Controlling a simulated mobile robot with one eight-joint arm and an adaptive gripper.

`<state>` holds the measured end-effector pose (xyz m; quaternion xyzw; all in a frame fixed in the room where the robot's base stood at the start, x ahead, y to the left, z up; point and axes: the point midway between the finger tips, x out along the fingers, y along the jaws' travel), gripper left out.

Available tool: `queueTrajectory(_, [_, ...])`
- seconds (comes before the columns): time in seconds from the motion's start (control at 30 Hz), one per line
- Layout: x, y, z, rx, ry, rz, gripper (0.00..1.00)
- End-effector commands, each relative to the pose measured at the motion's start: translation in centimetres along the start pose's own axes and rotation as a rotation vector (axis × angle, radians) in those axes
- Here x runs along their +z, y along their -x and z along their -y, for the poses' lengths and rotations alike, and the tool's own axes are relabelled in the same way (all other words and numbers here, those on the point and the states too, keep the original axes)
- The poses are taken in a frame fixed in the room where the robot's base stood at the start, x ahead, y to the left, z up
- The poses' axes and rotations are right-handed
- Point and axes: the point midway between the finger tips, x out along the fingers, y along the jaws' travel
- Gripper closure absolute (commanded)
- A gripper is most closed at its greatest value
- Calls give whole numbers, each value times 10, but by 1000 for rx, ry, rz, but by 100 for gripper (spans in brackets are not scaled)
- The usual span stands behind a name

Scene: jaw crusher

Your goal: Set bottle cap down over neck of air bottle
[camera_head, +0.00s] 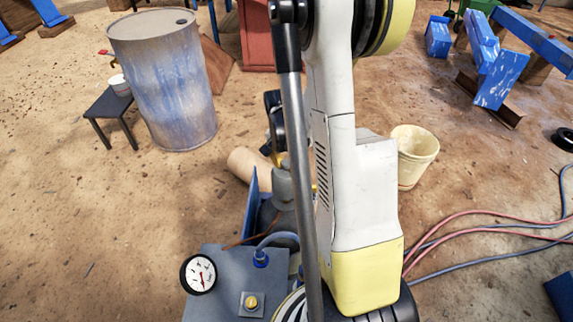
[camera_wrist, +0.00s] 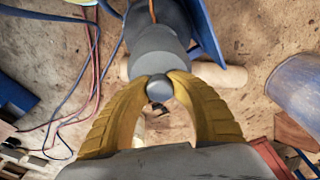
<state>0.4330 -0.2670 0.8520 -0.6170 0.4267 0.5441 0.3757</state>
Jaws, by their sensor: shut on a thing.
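My gripper (camera_wrist: 159,84) has two yellow curved fingers with their tips shut on a small rounded grey piece, the bottle cap (camera_wrist: 159,90). In the wrist view the grey air bottle (camera_wrist: 154,42) is just past the fingertips, with its rounded shoulder close to the cap. I cannot tell whether the cap touches the neck, which is hidden behind cap and fingers. In the head view the bottle's grey upper part (camera_head: 284,186) shows beside a blue plate (camera_head: 251,205), and my arm hides most of the gripper.
A tan cylinder (camera_head: 245,164) lies on the ground behind the bottle. A grey panel (camera_head: 222,285) with a pressure gauge (camera_head: 198,274) is in front. A worn drum (camera_head: 165,85) stands left and a cream bucket (camera_head: 414,157) right. Red and blue hoses (camera_head: 470,226) cross the ground at right.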

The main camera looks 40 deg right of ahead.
Motion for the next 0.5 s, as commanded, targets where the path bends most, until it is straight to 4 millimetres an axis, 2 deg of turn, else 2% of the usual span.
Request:
queueTrajectory(0.03, [1,-7,0,0,0,0,100])
queueTrajectory(0.5, [5,-43,0,0,0,0,100])
